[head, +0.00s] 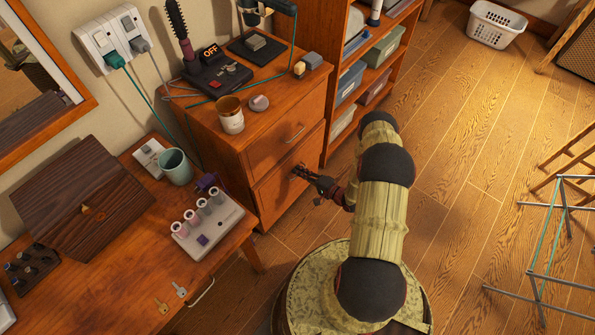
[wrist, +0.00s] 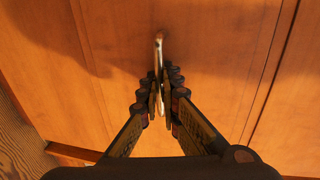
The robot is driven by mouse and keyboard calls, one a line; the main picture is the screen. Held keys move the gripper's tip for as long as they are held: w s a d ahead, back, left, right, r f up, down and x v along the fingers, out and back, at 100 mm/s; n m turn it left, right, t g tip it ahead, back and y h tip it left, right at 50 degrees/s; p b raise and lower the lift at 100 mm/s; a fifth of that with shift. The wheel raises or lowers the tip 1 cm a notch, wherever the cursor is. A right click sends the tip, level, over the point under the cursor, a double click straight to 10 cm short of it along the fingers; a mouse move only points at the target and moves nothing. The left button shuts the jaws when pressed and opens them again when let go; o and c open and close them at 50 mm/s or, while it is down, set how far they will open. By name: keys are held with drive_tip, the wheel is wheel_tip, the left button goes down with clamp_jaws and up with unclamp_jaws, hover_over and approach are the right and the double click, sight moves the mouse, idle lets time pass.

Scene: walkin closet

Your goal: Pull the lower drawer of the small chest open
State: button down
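The small wooden chest (head: 230,137) stands left of my arm, with an upper drawer (head: 268,150) and a lower drawer (head: 274,200). Both drawer fronts look flush with the chest. My gripper (head: 303,172) is at the lower drawer's front, at its handle. In the wrist view, the metal handle (wrist: 159,42) runs between the two fingers of my gripper (wrist: 160,98). The fingers are close together on both sides of it and look shut on it. The fingers hide part of the handle.
A cup (head: 231,115), a hairbrush (head: 179,25) and a black device (head: 216,80) stand on the chest. A desk (head: 110,262) is at left, a shelf unit (head: 335,45) behind. The floor (head: 450,130) right of my arm is clear; a metal rack (head: 545,275) stands farther right.

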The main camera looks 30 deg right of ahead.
drive_tip(key=f+v, duration=0.2)
drive_tip(key=v, duration=0.8)
drive_tip(key=f+b+v, duration=0.1)
drive_tip(key=f+v, duration=0.1)
drive_tip(key=v, duration=0.9)
drive_tip(key=shift+s+d, duration=0.2)
drive_tip(key=shift+s, duration=0.4)
drive_tip(key=shift+f, duration=0.1)
drive_tip(key=c, duration=2.3)
unclamp_jaws()
drive_tip(key=v, duration=1.2)
